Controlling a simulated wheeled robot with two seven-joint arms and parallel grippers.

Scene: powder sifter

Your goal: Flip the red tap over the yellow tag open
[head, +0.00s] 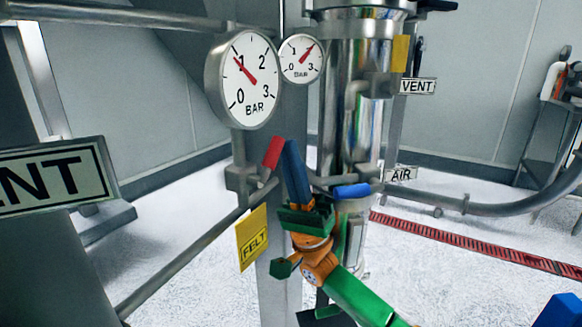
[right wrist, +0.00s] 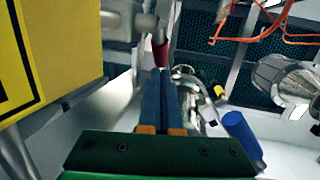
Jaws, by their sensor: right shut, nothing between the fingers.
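The red tap handle (head: 273,153) stands up at a slant on the pipe, above and slightly right of the yellow tag (head: 252,238) marked FELT. My right gripper (head: 289,147) has its blue fingers together, with nothing between them. In the head view its tips are just right of the red handle. In the right wrist view the red handle (right wrist: 160,53) is just past the fingertips (right wrist: 163,76); I cannot tell if they touch. The yellow tag (right wrist: 50,45) fills the upper left there. My left gripper is not in view.
A large gauge (head: 243,80) and a small gauge (head: 301,59) sit above the tap. A blue handle (head: 352,191) is on the pipework to the right, near a shiny column (head: 344,95). VENT (head: 417,86) and AIR (head: 400,174) labels are farther right.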

